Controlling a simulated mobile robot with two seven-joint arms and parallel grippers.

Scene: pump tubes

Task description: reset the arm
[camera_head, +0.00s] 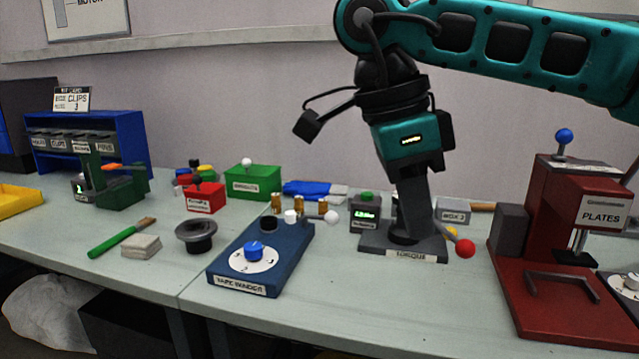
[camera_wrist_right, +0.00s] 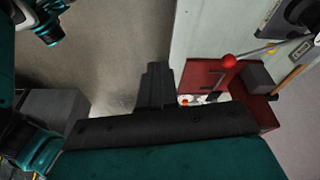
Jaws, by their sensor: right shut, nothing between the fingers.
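My right gripper (camera_head: 415,225) hangs from the teal arm that comes in from the upper right of the head view. Its dark fingers point down in front of the torque stand (camera_head: 375,245) and hide part of it. In the right wrist view the gripper (camera_wrist_right: 155,72) shows its fingers together, with nothing held. There the fingers lie over the floor in the picture, left of the table edge. My left gripper does not show in the head view. Teal and black arm parts of mine show at the left of the right wrist view.
The red plates press (camera_head: 535,310) stands at the right, the blue tape winder (camera_head: 220,268) left of the torque stand. A red-knobbed lever (camera_head: 465,248) sticks out beside the stand. A red box (camera_head: 205,198) and green box (camera_head: 252,180) stand farther back. The front table between winder and press is clear.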

